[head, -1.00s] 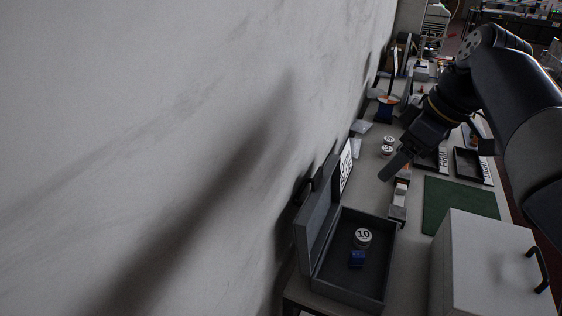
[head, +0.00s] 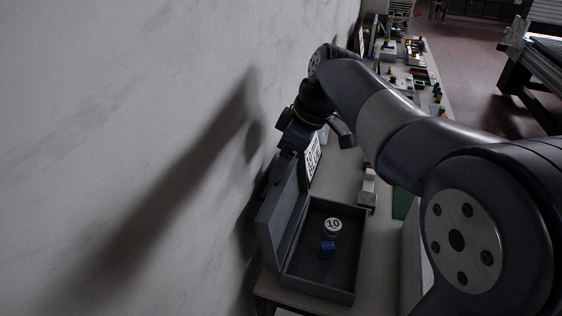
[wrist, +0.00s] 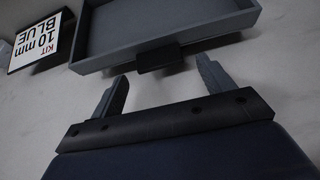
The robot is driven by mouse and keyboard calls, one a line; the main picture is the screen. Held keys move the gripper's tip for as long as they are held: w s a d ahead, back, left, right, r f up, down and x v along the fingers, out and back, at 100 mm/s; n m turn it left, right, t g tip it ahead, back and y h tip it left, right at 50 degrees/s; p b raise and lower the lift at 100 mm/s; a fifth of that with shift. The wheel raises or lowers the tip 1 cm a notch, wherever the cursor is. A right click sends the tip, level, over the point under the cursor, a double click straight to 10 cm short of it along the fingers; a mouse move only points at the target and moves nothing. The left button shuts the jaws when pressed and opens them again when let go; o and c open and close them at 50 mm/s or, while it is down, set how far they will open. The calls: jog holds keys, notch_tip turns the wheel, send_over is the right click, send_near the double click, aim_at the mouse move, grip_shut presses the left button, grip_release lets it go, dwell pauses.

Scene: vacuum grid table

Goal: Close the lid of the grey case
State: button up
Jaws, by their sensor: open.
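The grey case (head: 316,287) stands on the table beside the wall, with its lid (head: 283,218) raised nearly upright on the left side. In the wrist view, my gripper (wrist: 162,69) is open and empty. The lid (wrist: 160,28) shows above the fingers, with its dark tab (wrist: 158,59) just beyond and between the fingertips, apparently not gripped.
A "KIT 10 mm BLUE" sign (wrist: 40,42) stands behind the case. Small grey blocks (head: 368,190) and a green mat (head: 402,204) are to its right. The wall (head: 150,150) is close on the left. My arm covers much of the table's right side.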

jog(key=shift+x, duration=1.15)
